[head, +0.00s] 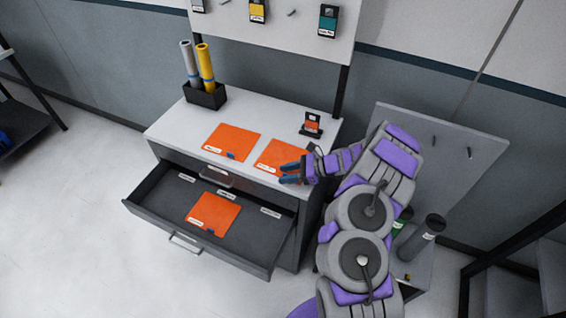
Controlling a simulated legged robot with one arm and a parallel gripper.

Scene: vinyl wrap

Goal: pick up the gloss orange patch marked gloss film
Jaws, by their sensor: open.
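Three flat orange patches show in the head view, each with a small white label too small to read. One orange patch (231,142) lies on the left of the white cabinet top. A second orange patch (275,153) lies on the right of the top, partly hidden by my gripper. A third orange patch (214,212) lies in the pulled-out drawer. I cannot tell which is gloss. My gripper (281,173) is open and empty, its blue fingertips pointing left at the front right edge of the second patch. I cannot tell whether they touch it.
The open grey drawer (155,205) juts out in front of the cabinet top (174,128). A black holder (205,96) with grey and yellow rolls stands at the back left. A small dark stand (311,131) with an orange piece is at the back right. Open floor lies left.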

